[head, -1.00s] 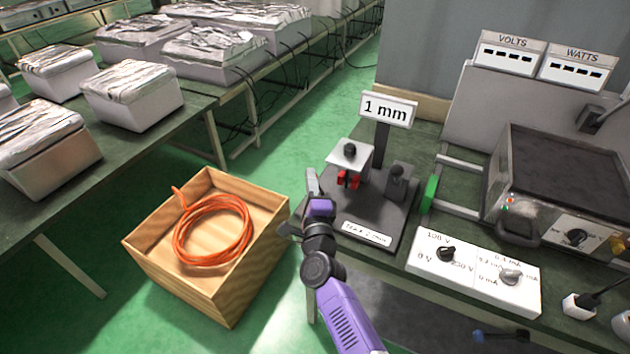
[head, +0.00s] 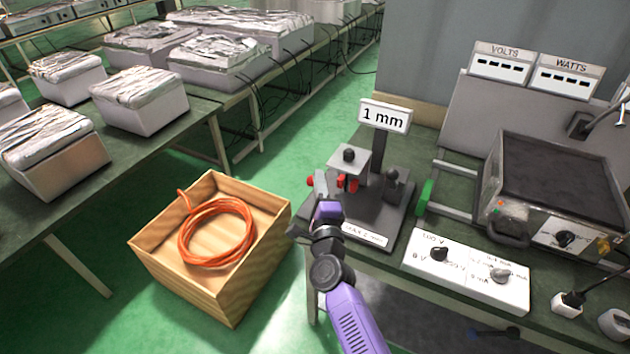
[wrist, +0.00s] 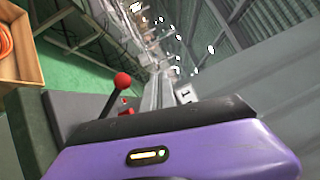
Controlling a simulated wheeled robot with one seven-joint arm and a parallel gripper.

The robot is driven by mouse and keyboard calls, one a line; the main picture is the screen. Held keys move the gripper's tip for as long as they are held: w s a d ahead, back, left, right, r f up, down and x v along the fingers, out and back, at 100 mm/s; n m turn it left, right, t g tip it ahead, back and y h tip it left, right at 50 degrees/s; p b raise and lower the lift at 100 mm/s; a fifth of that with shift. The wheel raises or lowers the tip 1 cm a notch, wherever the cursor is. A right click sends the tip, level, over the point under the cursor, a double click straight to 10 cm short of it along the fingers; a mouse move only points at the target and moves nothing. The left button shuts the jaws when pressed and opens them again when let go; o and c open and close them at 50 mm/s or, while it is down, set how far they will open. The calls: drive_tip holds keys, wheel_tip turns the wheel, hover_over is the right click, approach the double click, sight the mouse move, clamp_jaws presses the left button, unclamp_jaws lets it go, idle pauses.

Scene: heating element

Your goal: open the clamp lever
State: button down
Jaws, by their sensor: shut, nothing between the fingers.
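The clamp stand (head: 349,158) is a dark base with a grey block, a black knob on top and red parts below, under a "1 mm" sign. The clamp lever's red ball knob (head: 311,182) shows just left of my gripper (head: 320,183) in the head view. In the wrist view the red knob (wrist: 122,80) tops a dark rod leaning up and right, left of the gripper fingers (wrist: 158,92). My gripper is shut and empty, at the stand's left side beside the lever. Whether it touches the lever is unclear. The lever's pivot is hidden.
A control box with knobs (head: 468,270) lies right of the stand, with a dark-topped apparatus (head: 560,180) behind it. A wooden crate (head: 185,283) with an orange cable coil (head: 218,233) stands at left.

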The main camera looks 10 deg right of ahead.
drive_tip(key=s+a+r+p, duration=0.1)
drive_tip(key=s+r+p, duration=0.2)
drive_tip(key=s, duration=0.4)
drive_tip(key=shift+s+a+p, duration=0.2)
drive_tip(key=shift+a+p, duration=0.05)
drive_tip(key=shift+p, duration=0.05)
